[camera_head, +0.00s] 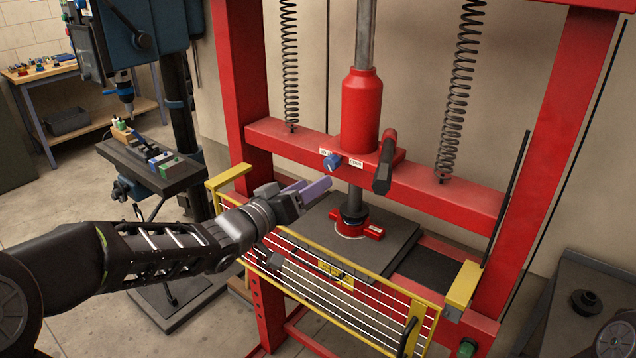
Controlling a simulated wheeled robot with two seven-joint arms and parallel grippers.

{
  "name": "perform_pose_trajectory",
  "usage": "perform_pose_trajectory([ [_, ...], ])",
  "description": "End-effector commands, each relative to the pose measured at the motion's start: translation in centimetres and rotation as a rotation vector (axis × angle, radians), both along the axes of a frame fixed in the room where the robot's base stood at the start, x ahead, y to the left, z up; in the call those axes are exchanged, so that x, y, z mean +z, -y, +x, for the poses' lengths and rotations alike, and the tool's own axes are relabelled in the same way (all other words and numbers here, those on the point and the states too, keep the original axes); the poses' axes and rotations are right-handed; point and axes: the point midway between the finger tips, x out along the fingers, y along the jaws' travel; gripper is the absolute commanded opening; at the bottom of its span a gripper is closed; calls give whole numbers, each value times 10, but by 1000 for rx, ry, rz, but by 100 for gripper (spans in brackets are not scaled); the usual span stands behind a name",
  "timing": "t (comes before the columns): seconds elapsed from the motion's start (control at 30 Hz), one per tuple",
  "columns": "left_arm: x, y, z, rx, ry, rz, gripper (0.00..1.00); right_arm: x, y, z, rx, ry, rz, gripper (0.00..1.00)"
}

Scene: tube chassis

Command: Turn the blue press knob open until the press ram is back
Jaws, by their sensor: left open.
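The blue press knob (332,161) is on the red crossbar of the press, between two small white labels. The press ram (354,198) comes down below the crossbar, and its dark lower end is at a red piece (352,228) on the press plate (394,240). I cannot tell whether they touch. My left gripper (318,188) is open and empty, just below and slightly left of the knob, apart from it in the picture. Its fingers look purple-grey and point right. My right gripper is not in view.
A black-ended lever (384,166) sticks out right of the knob. Springs hang on both sides of the red cylinder (361,108). A drill press table (155,170) stands at the left.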

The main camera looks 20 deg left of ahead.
Motion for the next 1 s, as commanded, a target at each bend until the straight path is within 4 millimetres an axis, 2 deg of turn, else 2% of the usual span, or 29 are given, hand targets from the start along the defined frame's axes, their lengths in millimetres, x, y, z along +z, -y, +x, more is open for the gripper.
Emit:
perform_pose_trajectory([
  [0.3, -1, 0, -1, -2, 4, 5, 52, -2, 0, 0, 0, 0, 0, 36],
  [0.37, -1, 0, -2, -7, 22, 30, 52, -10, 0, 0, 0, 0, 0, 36],
  [0.5, 6, -3, -7, -28, 107, 147, 52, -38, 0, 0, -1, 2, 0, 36],
  [0.6, 15, -7, -11, -36, 155, 213, 52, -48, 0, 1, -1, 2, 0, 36],
  [0.7, 21, -9, -12, -36, 163, 230, 52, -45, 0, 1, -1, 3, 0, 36],
  [1.0, 22, -7, -9, -37, 161, 229, 52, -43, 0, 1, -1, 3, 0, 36],
])
